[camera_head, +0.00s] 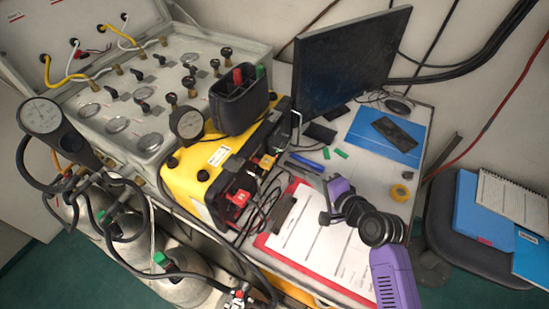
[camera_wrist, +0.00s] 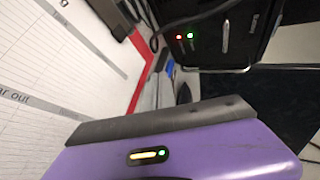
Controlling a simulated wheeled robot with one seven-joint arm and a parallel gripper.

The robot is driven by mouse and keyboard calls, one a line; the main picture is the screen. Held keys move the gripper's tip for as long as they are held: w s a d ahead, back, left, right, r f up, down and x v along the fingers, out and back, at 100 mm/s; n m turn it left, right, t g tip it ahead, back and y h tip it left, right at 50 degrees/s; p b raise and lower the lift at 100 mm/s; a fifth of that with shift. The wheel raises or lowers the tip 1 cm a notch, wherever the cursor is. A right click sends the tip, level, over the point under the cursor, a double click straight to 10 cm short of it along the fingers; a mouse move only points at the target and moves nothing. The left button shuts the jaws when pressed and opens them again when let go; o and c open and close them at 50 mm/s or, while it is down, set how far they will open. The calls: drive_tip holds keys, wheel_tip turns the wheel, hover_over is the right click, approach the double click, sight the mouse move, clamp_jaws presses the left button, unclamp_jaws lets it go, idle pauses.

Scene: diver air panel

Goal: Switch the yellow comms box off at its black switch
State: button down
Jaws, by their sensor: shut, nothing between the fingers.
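The yellow comms box (camera_head: 188,180) sits beside the grey valve panel in the head view. Its dark front face carries red and yellow connectors and faces the clipboard; I cannot pick out the black switch there. In the wrist view a black panel (camera_wrist: 212,52) with a red and a green light and a slim pale lever-like part appears at the top; it looks like the box's front. My gripper (camera_head: 325,212) is over the clipboard, right of the box and apart from it. It is shut and empty; its fingertips are hard to make out.
A red clipboard (camera_head: 292,250) with paper lies under my arm. A black monitor (camera_head: 350,60) stands behind. A black pouch (camera_head: 238,105) with tools stands on the box. Loose black cables (camera_head: 262,215) lie before the box front.

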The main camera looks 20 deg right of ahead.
drive_tip(key=w+a, duration=0.2)
drive_tip(key=w+a+r+p, duration=0.1)
drive_tip(key=w+a, duration=0.1)
drive_tip(key=shift+w+a, duration=1.05)
drive_tip(key=shift+a, duration=0.05)
drive_tip(key=shift+r+p, duration=0.1)
drive_tip(key=shift+p, duration=0.2)
idle(1.2)
drive_tip(key=shift+w+a, duration=0.3)
drive_tip(key=shift+w+a, duration=0.2)
idle(0.7)
drive_tip(key=shift+s+d, duration=0.1)
drive_tip(key=shift+s+d+p, duration=0.3)
drive_tip(key=shift+s+d, duration=0.15)
idle(0.3)
